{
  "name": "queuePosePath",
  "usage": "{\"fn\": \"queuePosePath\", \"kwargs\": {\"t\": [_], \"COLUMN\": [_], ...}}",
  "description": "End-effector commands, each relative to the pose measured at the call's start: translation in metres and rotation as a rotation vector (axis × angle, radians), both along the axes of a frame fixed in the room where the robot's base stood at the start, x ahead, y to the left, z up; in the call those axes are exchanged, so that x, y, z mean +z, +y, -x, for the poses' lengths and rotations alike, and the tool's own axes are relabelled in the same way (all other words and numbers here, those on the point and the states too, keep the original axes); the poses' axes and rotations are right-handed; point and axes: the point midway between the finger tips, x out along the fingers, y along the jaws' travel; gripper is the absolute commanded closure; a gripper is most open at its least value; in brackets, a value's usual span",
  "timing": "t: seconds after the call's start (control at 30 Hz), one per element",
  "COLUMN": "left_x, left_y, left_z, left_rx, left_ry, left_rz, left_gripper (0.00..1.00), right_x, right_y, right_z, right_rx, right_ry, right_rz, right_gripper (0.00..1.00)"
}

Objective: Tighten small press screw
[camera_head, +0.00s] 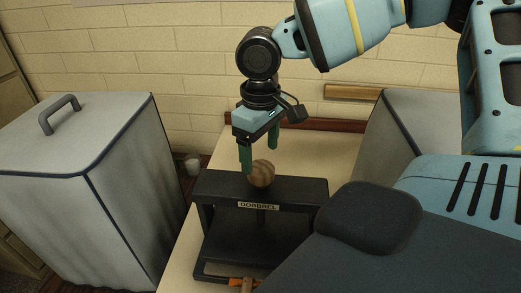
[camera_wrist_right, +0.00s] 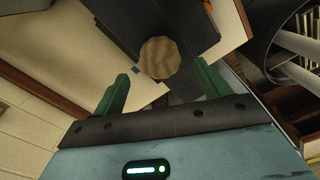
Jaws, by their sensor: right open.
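A small black press (camera_head: 222,188) labelled "DOBBREL" stands on the table. Its screw has a round wooden knob (camera_head: 263,174) on top of the crossbeam. My right gripper (camera_head: 259,155) points down at the knob with two green fingers, open. In the head view one finger is at the knob's left and the other is behind it. In the right wrist view the knob (camera_wrist_right: 160,58) shows beyond the open fingers, roughly between them. I cannot tell whether a finger touches it. My left gripper is not in view.
The pale table (camera_head: 318,158) has clear room behind the press. A grey lidded box (camera_head: 110,190) with a handle stands at the left, and another grey box (camera_head: 372,135) at the right. An orange-and-brown tool (camera_head: 245,283) lies at the press's base. A brick wall is behind.

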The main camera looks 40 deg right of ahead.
Motion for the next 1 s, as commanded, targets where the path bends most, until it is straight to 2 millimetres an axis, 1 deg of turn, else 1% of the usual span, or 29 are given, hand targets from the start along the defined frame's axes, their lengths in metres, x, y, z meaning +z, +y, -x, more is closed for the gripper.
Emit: {"fn": "queuePosePath", "kwargs": {"t": [0.03, 0.1, 0.2, 0.3, 0.43, 0.67, 0.77, 1.0], "left_x": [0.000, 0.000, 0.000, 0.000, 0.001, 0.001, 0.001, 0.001], "left_y": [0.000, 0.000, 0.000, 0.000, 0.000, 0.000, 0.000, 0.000], "left_z": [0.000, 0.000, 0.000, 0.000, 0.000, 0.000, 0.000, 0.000], "left_rx": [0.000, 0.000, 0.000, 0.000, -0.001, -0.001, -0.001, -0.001], "left_ry": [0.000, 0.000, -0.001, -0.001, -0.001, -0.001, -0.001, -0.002], "left_rz": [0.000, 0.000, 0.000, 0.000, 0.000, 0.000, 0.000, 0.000], "left_gripper": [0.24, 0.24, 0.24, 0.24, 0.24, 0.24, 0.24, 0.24], "right_x": [-0.009, -0.019, -0.031, -0.039, -0.044, -0.045, -0.045, -0.045], "right_y": [0.000, 0.000, 0.000, 0.000, 0.000, 0.000, 0.000, 0.000], "right_z": [0.001, 0.001, 0.001, 0.000, 0.000, 0.000, 0.000, 0.000], "right_rx": [0.000, 0.001, 0.001, 0.000, -0.001, -0.001, -0.001, -0.001], "right_ry": [0.004, 0.004, 0.003, 0.002, 0.000, -0.001, -0.001, -0.001], "right_rz": [0.001, 0.002, 0.002, 0.001, 0.001, 0.001, 0.001, 0.001], "right_gripper": [0.24, 0.24, 0.24, 0.24, 0.24, 0.24, 0.35, 0.66]}}
